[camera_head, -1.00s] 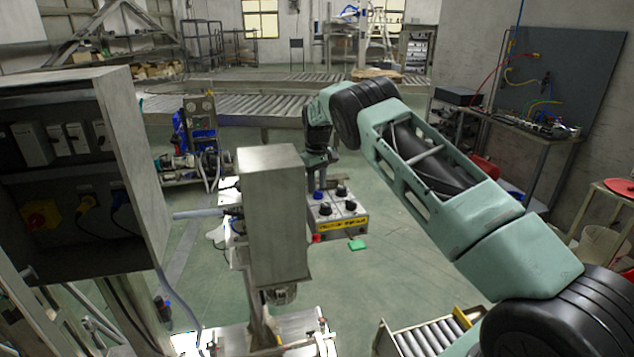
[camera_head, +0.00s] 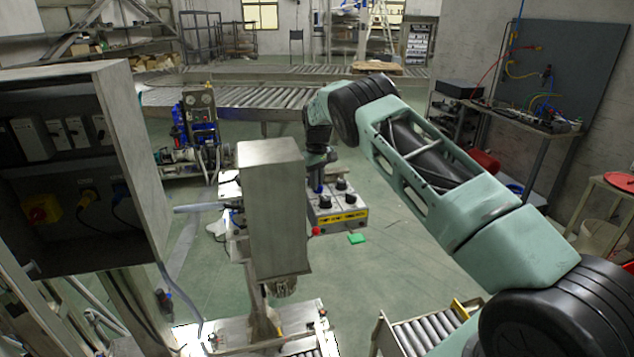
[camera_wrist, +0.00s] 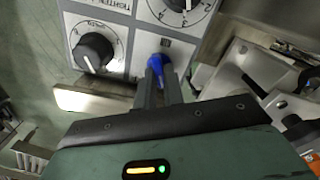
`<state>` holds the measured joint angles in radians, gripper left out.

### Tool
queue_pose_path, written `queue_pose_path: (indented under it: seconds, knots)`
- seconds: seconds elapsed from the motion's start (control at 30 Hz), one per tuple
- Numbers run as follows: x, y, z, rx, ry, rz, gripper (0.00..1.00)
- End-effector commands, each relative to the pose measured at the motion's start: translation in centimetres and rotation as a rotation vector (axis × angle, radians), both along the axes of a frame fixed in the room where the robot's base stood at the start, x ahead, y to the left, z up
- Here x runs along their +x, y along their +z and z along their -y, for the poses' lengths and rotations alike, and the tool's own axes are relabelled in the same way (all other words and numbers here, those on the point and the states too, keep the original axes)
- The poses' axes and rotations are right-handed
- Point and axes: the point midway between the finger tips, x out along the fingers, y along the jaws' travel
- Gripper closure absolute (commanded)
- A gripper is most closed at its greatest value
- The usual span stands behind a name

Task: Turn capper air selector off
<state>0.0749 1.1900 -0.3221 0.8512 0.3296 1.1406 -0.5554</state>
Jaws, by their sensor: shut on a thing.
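The control box (camera_head: 338,207) stands beyond the grey metal housing in the head view, with black knobs on top and a yellow label on its front. In the wrist view its grey panel (camera_wrist: 117,60) shows a black dial knob (camera_wrist: 93,53) at left and part of another at the top. A blue selector knob (camera_wrist: 158,61) sits between and below them. My gripper (camera_wrist: 160,76) is shut on the blue knob, its fingers covering the knob's lower part. In the head view my gripper (camera_head: 317,178) is at the box's left side, small and partly hidden. The knob's exact setting cannot be read.
The tall grey metal housing (camera_head: 273,210) stands close left of the box. An open electrical cabinet (camera_head: 135,165) fills the left side. A roller conveyor (camera_head: 425,335) lies at the bottom right. Open floor lies right of the box.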

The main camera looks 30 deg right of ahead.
Motion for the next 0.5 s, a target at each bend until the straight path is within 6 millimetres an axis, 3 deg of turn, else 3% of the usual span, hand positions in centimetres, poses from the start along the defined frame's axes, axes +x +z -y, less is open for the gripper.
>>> queue_pose_path:
  seconds: [0.5]
  knots:
    - [0.10,-0.11,0.20,0.000,-0.365,0.004,1.00]
